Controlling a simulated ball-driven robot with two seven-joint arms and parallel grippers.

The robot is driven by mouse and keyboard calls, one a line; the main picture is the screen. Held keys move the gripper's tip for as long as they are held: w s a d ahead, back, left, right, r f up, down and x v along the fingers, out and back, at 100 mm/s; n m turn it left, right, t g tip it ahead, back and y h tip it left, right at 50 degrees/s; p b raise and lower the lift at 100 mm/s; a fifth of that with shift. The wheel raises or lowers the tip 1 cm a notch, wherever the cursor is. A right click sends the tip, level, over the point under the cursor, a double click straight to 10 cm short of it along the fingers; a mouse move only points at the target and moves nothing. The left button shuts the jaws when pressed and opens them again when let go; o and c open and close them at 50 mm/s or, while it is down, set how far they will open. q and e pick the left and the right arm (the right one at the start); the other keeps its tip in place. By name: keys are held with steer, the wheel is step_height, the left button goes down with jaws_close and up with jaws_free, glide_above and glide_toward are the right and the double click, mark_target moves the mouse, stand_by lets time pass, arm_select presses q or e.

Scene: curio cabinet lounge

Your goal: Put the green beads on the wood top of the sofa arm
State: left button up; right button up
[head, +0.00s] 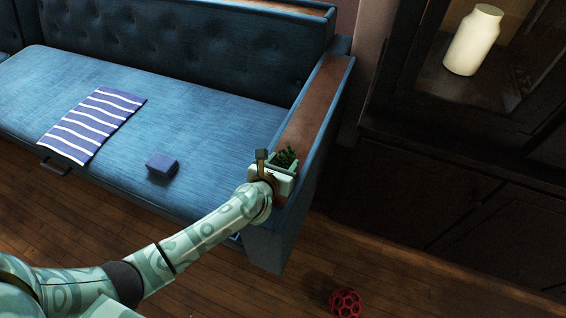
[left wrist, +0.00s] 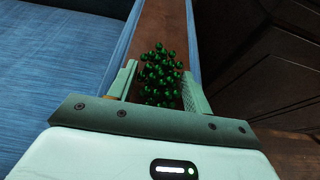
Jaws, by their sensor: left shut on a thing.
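The green beads (head: 285,157) are a bunch of small shiny dark green balls. They also show in the left wrist view (left wrist: 161,76) between the two fingers. My left gripper (head: 279,161) is shut on them at the near part of the sofa arm. The brown wood top (head: 317,92) of the sofa arm runs away from the gripper, and it lies behind the beads in the left wrist view (left wrist: 160,22). I cannot tell whether the beads touch the wood. My right gripper is not in view.
A striped blue cloth (head: 92,125) and a small blue box (head: 162,165) lie on the blue sofa seat (head: 215,125). A dark cabinet (head: 430,190) with a cream jar (head: 473,40) stands to the right. A red openwork ball (head: 346,302) is on the floor. The wood top beyond the gripper is clear.

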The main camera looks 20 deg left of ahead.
arm_select(q)
steer(key=shift+f, duration=0.3)
steer(key=o, duration=1)
steer(key=shift+r, duration=0.1)
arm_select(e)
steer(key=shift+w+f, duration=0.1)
arm_select(q)
steer(key=shift+r, duration=0.2)
steer(key=p+v, duration=0.5)
steer(key=v, duration=0.6)
steer(key=shift+r, duration=0.2)
steer(key=shift+s, duration=0.45)
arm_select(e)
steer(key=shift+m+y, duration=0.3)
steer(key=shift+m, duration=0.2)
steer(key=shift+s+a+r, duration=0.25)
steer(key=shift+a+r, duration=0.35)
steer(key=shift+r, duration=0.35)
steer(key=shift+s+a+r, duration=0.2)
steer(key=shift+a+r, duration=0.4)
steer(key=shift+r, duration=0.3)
